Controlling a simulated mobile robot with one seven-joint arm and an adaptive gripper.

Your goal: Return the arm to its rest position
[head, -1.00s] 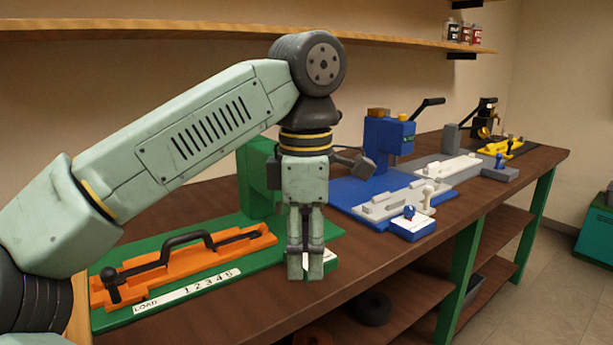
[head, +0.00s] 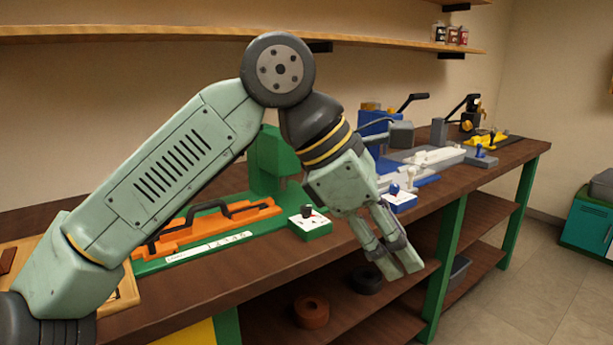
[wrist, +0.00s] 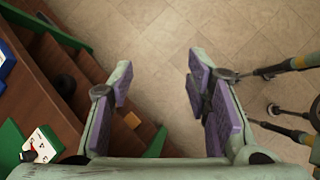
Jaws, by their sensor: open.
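My arm is pale green and bent at a dark elbow joint in the head view. My gripper (head: 398,262) points down and to the right, in front of the bench's front edge.
The brown workbench (head: 230,292) runs along the wall. On it stand a green station with an orange fixture (head: 215,225), a small green control box (head: 310,222), a blue station (head: 378,125) and a yellow fixture (head: 487,141).

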